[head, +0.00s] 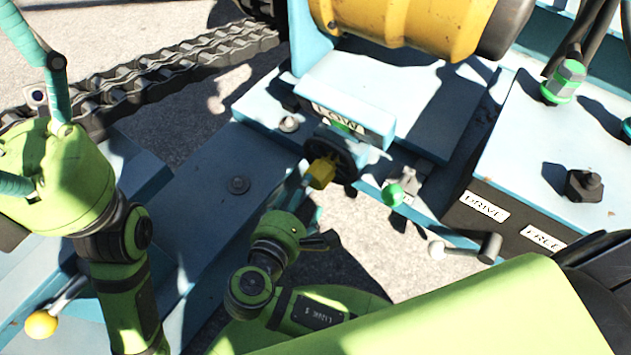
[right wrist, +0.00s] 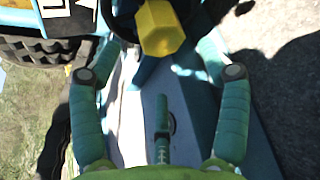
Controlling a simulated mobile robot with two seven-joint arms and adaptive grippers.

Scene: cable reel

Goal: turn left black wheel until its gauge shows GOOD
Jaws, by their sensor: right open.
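The black wheel (head: 340,158) with a yellow hexagonal hub (head: 321,173) stands below the gauge box in the middle of the head view. The gauge (head: 338,116) appears to read LOW, with a bit of green under the letters. My right gripper (head: 299,186) is at the wheel, mostly hidden behind its own wrist. In the right wrist view its teal fingers (right wrist: 160,80) are spread open, with the yellow hub (right wrist: 158,28) ahead between them. They do not appear to grip it. My left gripper (head: 60,170) is at the far left, away from the wheel, its fingertips out of frame.
A yellow drum (head: 415,22) is above the gauge. A heavy chain (head: 150,78) runs across the upper left. At right are a green-topped fitting (head: 565,80), a green ball knob (head: 392,195), a white-knobbed lever (head: 437,250) and DRIVE (head: 486,206) and FREE (head: 543,238) labels.

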